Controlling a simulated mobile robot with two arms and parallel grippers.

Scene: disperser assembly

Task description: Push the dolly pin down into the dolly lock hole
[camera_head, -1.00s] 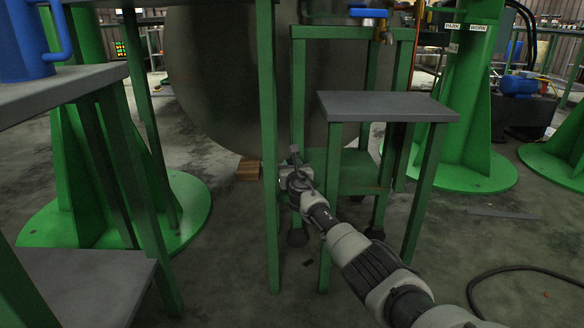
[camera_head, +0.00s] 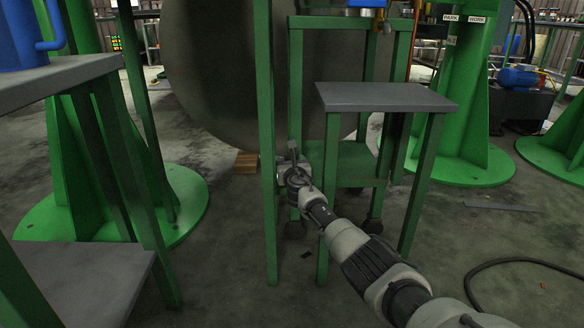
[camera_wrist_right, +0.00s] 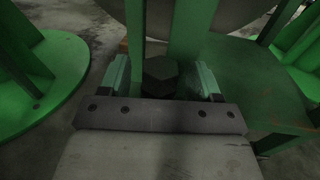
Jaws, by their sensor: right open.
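The green dolly (camera_head: 345,165) stands low behind the small grey-topped stand, with dark casters under it. My right arm reaches down to the dolly's left post, and my right gripper (camera_head: 288,174) is beside that post, partly hidden by its own wrist. In the right wrist view the right gripper (camera_wrist_right: 161,78) is open, its two pale green fingers apart. A dark hexagonal piece (camera_wrist_right: 160,72), possibly the dolly pin's head, shows between the fingers in front of a green post. I cannot tell whether it is touched. The lock hole is not visible. My left gripper is not in view.
A slim green post (camera_head: 266,150) stands just left of my right gripper. The grey-topped stand (camera_head: 385,97) is close above my forearm. A large rounded vessel (camera_head: 215,75) is behind. A grey table (camera_head: 55,80) is at left, and a black hose (camera_head: 520,264) lies at right.

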